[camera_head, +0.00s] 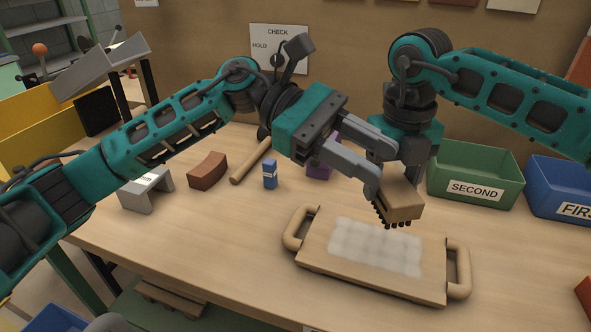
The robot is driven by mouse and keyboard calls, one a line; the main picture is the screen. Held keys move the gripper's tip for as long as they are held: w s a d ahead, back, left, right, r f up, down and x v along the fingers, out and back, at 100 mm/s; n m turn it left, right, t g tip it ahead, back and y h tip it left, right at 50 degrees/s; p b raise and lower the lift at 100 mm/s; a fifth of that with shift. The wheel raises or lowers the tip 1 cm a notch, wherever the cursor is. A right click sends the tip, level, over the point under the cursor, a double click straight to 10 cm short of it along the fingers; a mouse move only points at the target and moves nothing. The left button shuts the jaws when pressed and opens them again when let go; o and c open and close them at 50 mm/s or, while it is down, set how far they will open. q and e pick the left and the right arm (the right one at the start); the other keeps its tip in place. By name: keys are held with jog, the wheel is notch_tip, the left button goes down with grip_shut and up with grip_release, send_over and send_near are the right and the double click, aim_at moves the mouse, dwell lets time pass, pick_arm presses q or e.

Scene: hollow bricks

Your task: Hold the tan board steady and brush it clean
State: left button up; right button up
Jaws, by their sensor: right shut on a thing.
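The tan board (323,262) lies flat on the table with a looped handle at each end. A whitish patch (375,247) covers much of its top. A tan block brush (402,204) with dark bristles is just over the board's back edge; I cannot tell whether the bristles touch it. My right gripper (408,172) points down and is shut on the brush, its fingertips partly hidden. My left gripper (379,171) reaches in from the left, fingers apart, close beside the brush and above the board. Neither gripper is on the board's handles.
A grey bracket (147,190), brown block (208,170), wooden rod (250,162), small blue box (270,174) and purple object (320,169) stand behind left. Green SECOND bin (476,174) and blue bin (562,190) stand at the right.

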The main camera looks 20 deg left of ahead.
pick_arm(q)
jog(key=w+a+f+m+t+y, duration=0.1)
jog(key=w+a+f+m+y, duration=0.3)
jog(key=f+m+y, duration=0.35)
jog(key=m+t+y, duration=0.3)
jog(key=m+y, duration=0.2)
jog(key=y, duration=0.2)
send_near(295, 219)
jog(key=f, duration=1)
jog(key=shift+w+d, duration=0.15)
jog(key=shift+d, duration=0.1)
jog(key=shift+c, duration=0.3)
grip_shut()
